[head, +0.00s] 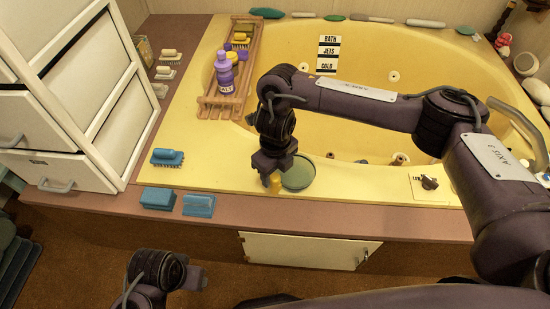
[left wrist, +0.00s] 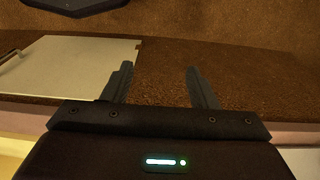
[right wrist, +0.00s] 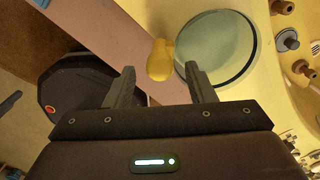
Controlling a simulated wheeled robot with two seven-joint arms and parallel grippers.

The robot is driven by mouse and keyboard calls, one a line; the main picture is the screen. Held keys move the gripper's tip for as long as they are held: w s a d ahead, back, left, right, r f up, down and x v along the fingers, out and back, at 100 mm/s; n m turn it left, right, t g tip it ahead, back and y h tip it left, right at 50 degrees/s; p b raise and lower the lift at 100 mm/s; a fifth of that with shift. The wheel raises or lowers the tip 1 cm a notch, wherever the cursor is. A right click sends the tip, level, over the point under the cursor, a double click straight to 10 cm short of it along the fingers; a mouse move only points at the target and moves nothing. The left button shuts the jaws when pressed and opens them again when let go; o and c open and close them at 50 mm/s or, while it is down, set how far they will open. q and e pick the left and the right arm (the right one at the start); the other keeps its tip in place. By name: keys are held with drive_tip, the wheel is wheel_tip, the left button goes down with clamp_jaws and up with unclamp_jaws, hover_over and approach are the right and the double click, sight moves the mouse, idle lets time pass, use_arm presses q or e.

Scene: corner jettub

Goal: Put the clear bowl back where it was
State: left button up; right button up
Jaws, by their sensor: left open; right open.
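The clear bowl (head: 299,174), round and greenish, sits on the yellow front rim of the tub. It also shows in the right wrist view (right wrist: 222,42), where the right finger overlaps its edge. My right gripper (right wrist: 160,68) is open, pointing down just left of the bowl. A small yellow object (head: 274,183) is beside the bowl; in the right wrist view the yellow object (right wrist: 159,60) appears between the fingertips. I cannot tell whether the fingers touch the bowl. My left gripper (left wrist: 160,68) is open and empty, low over the brown floor by the white cabinet door.
A wooden rack (head: 222,100) with a purple bottle (head: 225,75) spans the tub's left side. Blue sponges (head: 158,198) and a blue brush (head: 167,157) lie on the left ledge. A white drawer unit (head: 70,90) stands at left. A knob (head: 429,183) is on the right rim.

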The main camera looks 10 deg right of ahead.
use_arm(q)
wheel_tip(320, 180, down, 13)
drive_tip(key=a+p, duration=0.1)
drive_tip(key=p, duration=0.3)
drive_tip(key=shift+a+n, duration=0.35)
drive_tip(key=shift+n, duration=0.05)
use_arm(e)
wheel_tip(320, 180, up, 12)
drive_tip(key=shift+f, duration=0.15)
use_arm(q)
drive_tip(key=shift+f, duration=0.1)
